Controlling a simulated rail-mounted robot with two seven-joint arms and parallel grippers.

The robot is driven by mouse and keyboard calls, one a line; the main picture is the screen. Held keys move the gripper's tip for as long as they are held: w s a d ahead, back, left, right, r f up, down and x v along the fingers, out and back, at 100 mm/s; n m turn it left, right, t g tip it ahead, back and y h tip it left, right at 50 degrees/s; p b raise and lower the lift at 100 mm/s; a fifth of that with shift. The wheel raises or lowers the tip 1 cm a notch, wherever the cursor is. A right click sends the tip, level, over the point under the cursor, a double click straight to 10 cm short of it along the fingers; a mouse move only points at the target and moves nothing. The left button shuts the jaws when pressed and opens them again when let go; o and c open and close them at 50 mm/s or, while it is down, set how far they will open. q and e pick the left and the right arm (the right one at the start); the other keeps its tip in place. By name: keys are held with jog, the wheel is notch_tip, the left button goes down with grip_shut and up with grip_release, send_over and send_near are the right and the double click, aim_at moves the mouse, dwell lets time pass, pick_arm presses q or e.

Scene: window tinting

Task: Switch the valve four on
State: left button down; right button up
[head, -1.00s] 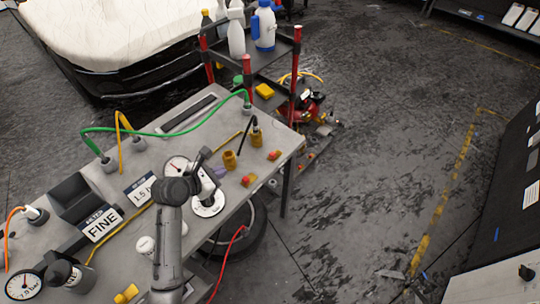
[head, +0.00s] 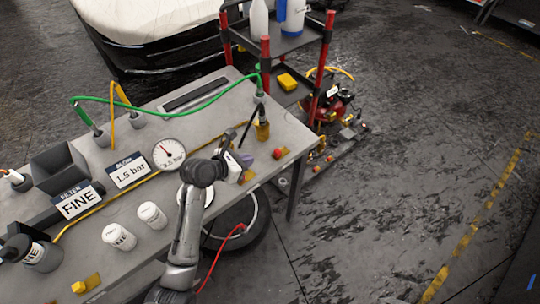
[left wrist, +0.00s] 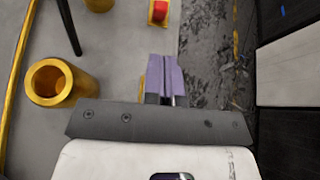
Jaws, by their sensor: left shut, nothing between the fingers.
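Two small valves with red knobs on yellow bases sit near the table's right edge. The farther valve (head: 279,153) is clear in the head view; it also shows at the top of the left wrist view (left wrist: 158,12). The nearer valve (head: 247,177) is mostly hidden by my left gripper (head: 246,160). In the left wrist view the purple fingers (left wrist: 163,76) are shut and empty, with a bit of yellow showing beside them. Whether they touch the nearer valve I cannot tell. No valve number is readable. My right gripper is not in view.
A gauge (head: 168,154), signs and two white jars (head: 152,215) stand on the table (head: 215,118). A yellow-knobbed valve (head: 85,284) sits at the near left.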

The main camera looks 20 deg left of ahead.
aim_at(275, 154)
pick_arm(q)
jog(key=b+x, duration=0.3)
jog(key=x, duration=0.7)
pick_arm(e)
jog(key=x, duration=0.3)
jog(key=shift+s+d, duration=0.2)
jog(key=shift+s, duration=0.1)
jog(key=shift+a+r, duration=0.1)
